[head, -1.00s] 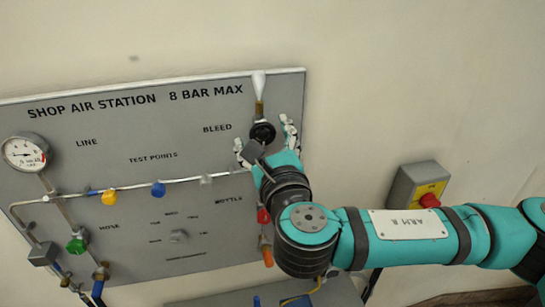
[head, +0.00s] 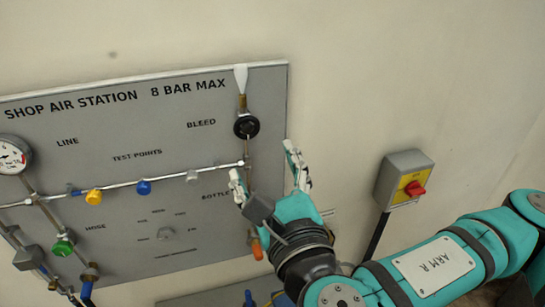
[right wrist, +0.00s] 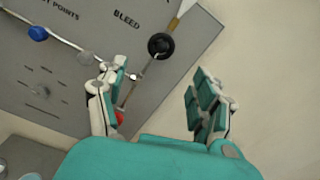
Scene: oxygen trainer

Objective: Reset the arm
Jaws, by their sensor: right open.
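My right gripper (head: 265,172) is open and empty, with its fingers pointing up at the lower right part of the air panel (head: 110,121). The black bleed knob (head: 246,127) is above the fingertips and apart from them. In the right wrist view my right gripper (right wrist: 158,90) shows its two fingers spread wide, with the bleed knob (right wrist: 160,45) beyond them and nothing between them. My teal right arm comes in from the lower right. My left gripper is not in view.
A red switch on a yellow and grey box (head: 413,188) is on the wall to the right of my gripper. The panel also carries a gauge (head: 11,156), a yellow knob (head: 94,197), a blue knob (head: 144,187), a green knob (head: 62,248) and an orange handle (head: 257,249). The wall above is bare.

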